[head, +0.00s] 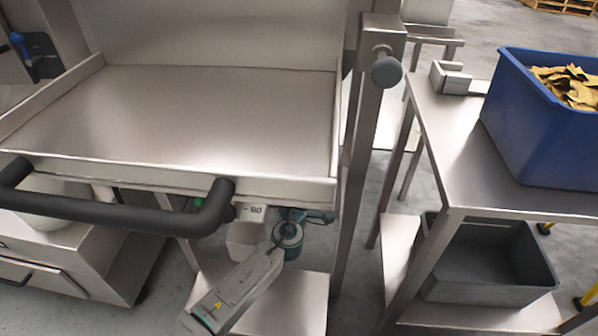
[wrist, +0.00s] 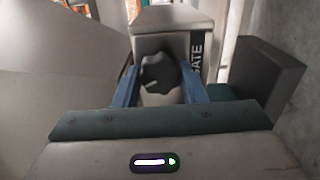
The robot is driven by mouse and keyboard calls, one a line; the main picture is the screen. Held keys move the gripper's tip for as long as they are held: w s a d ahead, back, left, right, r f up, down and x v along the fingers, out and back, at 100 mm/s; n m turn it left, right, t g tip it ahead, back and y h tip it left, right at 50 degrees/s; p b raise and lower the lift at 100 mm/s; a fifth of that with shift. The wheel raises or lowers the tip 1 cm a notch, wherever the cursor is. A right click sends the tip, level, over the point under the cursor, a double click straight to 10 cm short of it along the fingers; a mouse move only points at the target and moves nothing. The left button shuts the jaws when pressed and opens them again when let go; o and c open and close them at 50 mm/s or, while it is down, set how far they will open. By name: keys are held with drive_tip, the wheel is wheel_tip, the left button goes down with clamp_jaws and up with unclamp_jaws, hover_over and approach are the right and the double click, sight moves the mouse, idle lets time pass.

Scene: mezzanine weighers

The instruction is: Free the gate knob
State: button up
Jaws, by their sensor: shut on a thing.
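The gate knob (wrist: 158,72) is black and lobed, on the front of a pale box (wrist: 172,28) with a dark strip reading "GATE" in the wrist view. My gripper (wrist: 162,88) has its blue fingers on both sides of the knob and is shut on it. In the head view my arm reaches in low, below the front edge of the steel tray (head: 200,105). A pale housing with a label (head: 252,212) shows there beside my wrist. The knob and my fingertips are hidden in the head view.
A black handle bar (head: 120,212) runs along the tray front, just above my arm. A steel post with a round grey knob (head: 386,70) stands to the right. Farther right, a steel table (head: 445,150) holds a blue bin (head: 535,130), with a grey bin (head: 490,285) below.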

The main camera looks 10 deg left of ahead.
drive_tip(key=shift+f+n+p, duration=0.1)
drive_tip(key=shift+n+p, duration=1.05)
drive_tip(key=shift+n, duration=2.15)
drive_tip(key=o, duration=1)
drive_tip(key=shift+s, duration=0.1)
